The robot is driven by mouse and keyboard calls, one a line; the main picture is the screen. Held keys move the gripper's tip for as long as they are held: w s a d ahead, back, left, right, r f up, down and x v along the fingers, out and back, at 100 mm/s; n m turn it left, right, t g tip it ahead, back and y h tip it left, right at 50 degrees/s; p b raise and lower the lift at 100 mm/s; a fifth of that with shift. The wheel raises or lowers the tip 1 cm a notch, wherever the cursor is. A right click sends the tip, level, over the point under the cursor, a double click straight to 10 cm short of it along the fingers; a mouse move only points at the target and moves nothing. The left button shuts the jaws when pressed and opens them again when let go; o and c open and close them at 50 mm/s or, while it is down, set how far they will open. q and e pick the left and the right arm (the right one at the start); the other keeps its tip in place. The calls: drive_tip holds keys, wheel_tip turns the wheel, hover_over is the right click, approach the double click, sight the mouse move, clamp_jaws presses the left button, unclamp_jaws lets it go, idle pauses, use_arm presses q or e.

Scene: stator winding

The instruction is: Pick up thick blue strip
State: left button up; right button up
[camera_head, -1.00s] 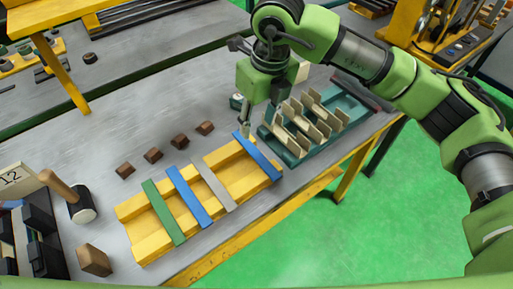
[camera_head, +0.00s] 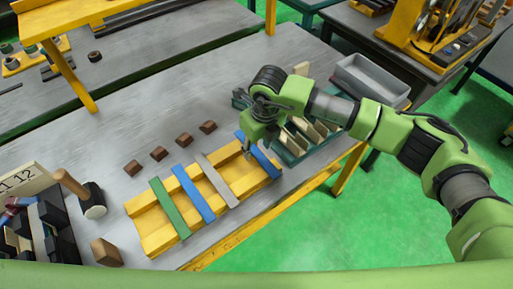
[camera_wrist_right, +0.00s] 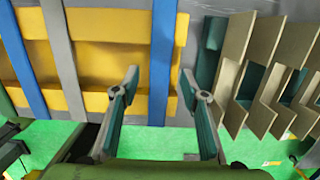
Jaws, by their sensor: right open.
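Two blue strips lie across the yellow rack (camera_head: 146,225), with a grey strip (camera_head: 216,182) between them and a green strip (camera_head: 170,207) at the left end. One blue strip (camera_head: 193,193) is near the middle. The other blue strip (camera_head: 268,163) is at the right end, partly hidden by my right gripper (camera_head: 247,150). I cannot tell which blue strip is thicker. In the right wrist view my right gripper (camera_wrist_right: 160,77) is open and empty. Its fingers lie to either side of the right-end blue strip (camera_wrist_right: 162,40), not closed on it. My left gripper is not in view.
A teal holder (camera_head: 290,151) with upright beige plates (camera_head: 313,132) stands close to the right of the rack. Brown blocks (camera_head: 159,153) sit behind it. A mallet (camera_head: 94,212), a brown block (camera_head: 107,252) and dark bins are at the left. A grey bin (camera_head: 372,80) is at the right.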

drive_tip(key=shift+f, duration=0.3)
clamp_jaws()
drive_tip(key=shift+r, duration=0.1)
